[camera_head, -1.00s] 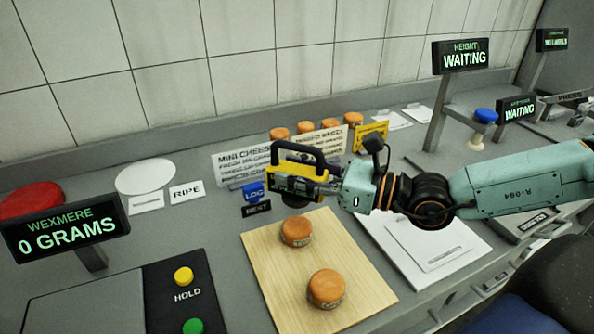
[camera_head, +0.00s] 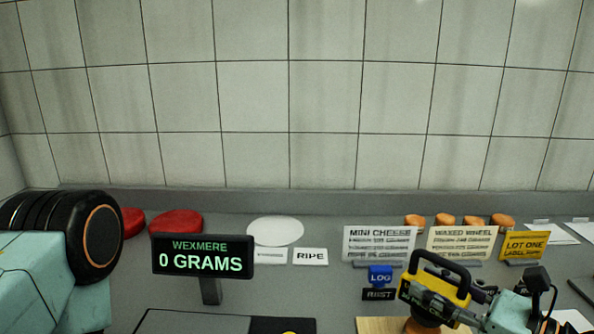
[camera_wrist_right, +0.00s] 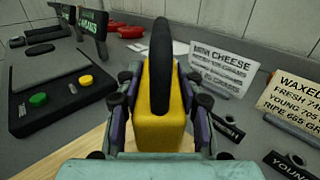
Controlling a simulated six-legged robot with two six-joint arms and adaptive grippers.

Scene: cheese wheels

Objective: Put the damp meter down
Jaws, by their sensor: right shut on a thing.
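The damp meter is a yellow block with a black handle (camera_head: 440,285). It shows large in the right wrist view (camera_wrist_right: 160,115), between the two fingers. My right gripper (camera_head: 462,302) is shut on it at the lower right of the head view. The meter is over the wooden board (camera_head: 372,325), and I cannot tell the gap below it. An orange mini cheese (camera_head: 422,326) shows partly behind the meter's lower end. My left arm fills the left edge of the head view, but its gripper is out of frame.
A scale display (camera_head: 203,257) reading 0 GRAMS stands left of centre. A white disc (camera_head: 275,231) and RIPE card (camera_head: 311,257) lie behind. Sign cards (camera_head: 380,243) and several orange cheeses (camera_head: 445,221) line the back.

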